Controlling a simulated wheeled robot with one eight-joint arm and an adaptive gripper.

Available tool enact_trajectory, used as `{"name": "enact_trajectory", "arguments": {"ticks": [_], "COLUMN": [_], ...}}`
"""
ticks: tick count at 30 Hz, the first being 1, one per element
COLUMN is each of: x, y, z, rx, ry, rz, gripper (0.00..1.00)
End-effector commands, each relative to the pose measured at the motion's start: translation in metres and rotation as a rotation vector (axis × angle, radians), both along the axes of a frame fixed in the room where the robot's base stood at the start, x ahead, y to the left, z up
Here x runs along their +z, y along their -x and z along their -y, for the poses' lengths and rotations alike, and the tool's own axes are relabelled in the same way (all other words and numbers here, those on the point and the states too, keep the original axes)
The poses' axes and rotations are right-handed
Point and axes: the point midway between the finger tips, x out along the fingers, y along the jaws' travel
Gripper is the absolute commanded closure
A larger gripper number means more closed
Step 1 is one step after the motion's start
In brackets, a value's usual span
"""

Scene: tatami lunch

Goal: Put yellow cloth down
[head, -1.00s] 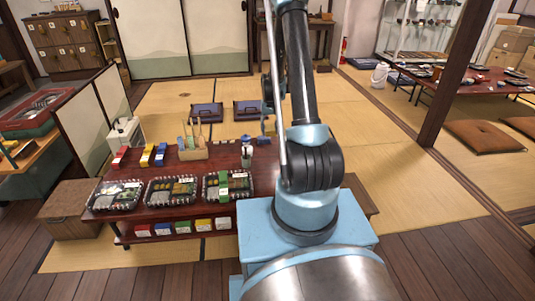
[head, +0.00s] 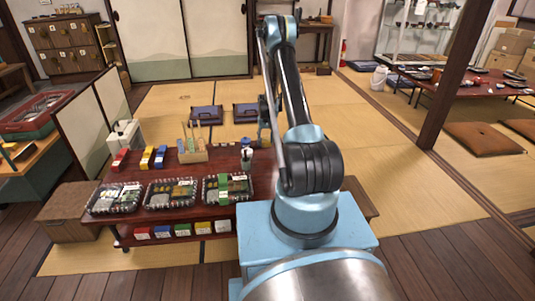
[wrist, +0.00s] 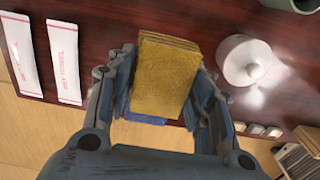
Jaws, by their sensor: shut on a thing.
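The yellow cloth (wrist: 166,75) is a folded, thick rectangle in the middle of the wrist view. My gripper (wrist: 168,88) is shut on it, with one finger at each side. A blue piece (wrist: 145,118) shows below the cloth's near edge; I cannot tell whether it touches the cloth. The dark red table top (wrist: 110,20) lies beneath, and the gap between cloth and table is hard to judge. In the head view my arm hides most of the gripper and the cloth at the table's right part.
Two white packets (wrist: 64,62) lie left of the cloth and a white lidded pot (wrist: 243,60) stands close on its right. In the head view several bento trays (head: 171,193) line the table's front edge. A wooden caddy (head: 192,156) stands behind them.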

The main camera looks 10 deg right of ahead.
Motion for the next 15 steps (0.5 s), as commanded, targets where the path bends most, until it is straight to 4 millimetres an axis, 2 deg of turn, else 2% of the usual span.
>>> {"name": "enact_trajectory", "arguments": {"ticks": [4, 15], "x": [-0.023, -0.049], "y": [0.000, 0.000], "z": [0.000, 0.001], "rx": [0.000, -0.001], "ry": [0.000, 0.000], "rz": [0.000, 0.000], "gripper": [0.91, 0.91]}}
